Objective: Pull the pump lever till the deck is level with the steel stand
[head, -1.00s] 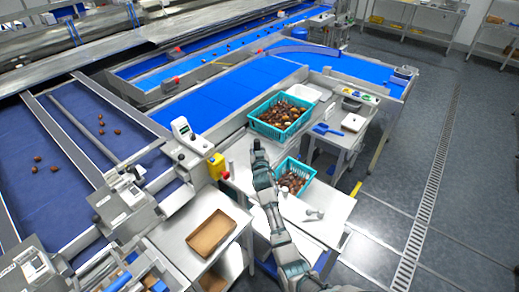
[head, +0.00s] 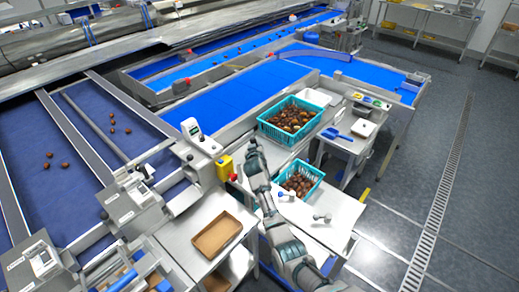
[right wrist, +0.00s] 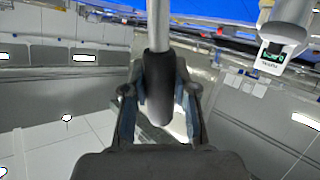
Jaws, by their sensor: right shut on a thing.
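My right arm comes in from the bottom of the head view, and its gripper (head: 253,150) is beside the small teal crate, to its left. In the right wrist view the right gripper (right wrist: 160,88) is shut on the dark grip of the pump lever (right wrist: 157,72), with a pale rod running up from it. The lever cannot be made out in the head view. A low pale surface (head: 335,212) carries the small teal crate (head: 312,172); a higher steel bench (head: 262,148) behind it carries a larger one. I cannot tell for sure which is deck and which stand. My left gripper is not in view.
The larger teal crate (head: 318,117) holds dates. A cardboard tray (head: 216,232) lies on a side table at the lower middle. A yellow box (head: 224,168) stands left of my gripper. Open grey floor (head: 415,180) lies to the right.

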